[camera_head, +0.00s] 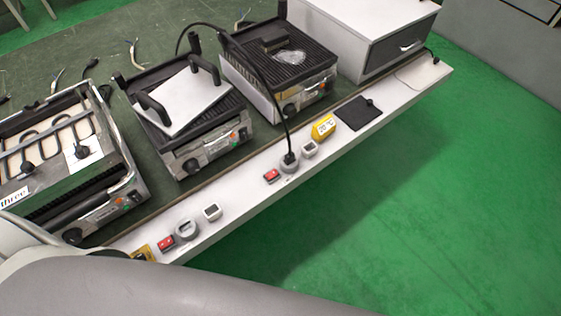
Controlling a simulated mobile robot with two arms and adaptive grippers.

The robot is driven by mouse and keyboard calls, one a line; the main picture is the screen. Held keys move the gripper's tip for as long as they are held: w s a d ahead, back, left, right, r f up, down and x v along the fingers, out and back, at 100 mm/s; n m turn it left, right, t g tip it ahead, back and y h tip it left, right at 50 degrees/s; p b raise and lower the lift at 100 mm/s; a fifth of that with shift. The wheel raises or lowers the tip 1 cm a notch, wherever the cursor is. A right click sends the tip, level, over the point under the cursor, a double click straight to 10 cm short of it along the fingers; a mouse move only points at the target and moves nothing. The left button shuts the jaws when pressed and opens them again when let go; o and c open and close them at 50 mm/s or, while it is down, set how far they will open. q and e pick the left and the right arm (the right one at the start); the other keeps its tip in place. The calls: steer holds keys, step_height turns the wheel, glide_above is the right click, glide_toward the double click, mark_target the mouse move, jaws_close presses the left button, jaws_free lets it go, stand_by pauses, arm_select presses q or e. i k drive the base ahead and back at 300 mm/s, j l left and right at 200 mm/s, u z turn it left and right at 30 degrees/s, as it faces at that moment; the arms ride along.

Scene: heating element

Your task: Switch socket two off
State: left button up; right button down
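A white strip along the table's front edge (240,190) carries the sockets. One round grey socket (289,166) holds a black plug with a cable rising toward the right grill; a red switch (271,175) sits just left of it. Another round socket (186,229) nearer the left has no plug, with a red switch (166,243) beside it. I cannot read a number on either socket or the switch positions. Neither of my grippers is in view; a large grey part of my arm crosses the lower left and hides the strip's near end.
Several grills stand behind the strip: the left one (70,208), labelled "three", the middle one (190,160) and the right one (262,100). Green floor lies open in front.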

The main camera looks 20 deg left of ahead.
mark_target(271, 174)
steer(key=i+l+u, duration=0.3)
steer(key=l, duration=0.3)
steer(key=i+l+u, duration=0.1)
steer(key=i+l, duration=0.2)
steer(key=i+l+u, duration=0.15)
steer(key=l, duration=0.2)
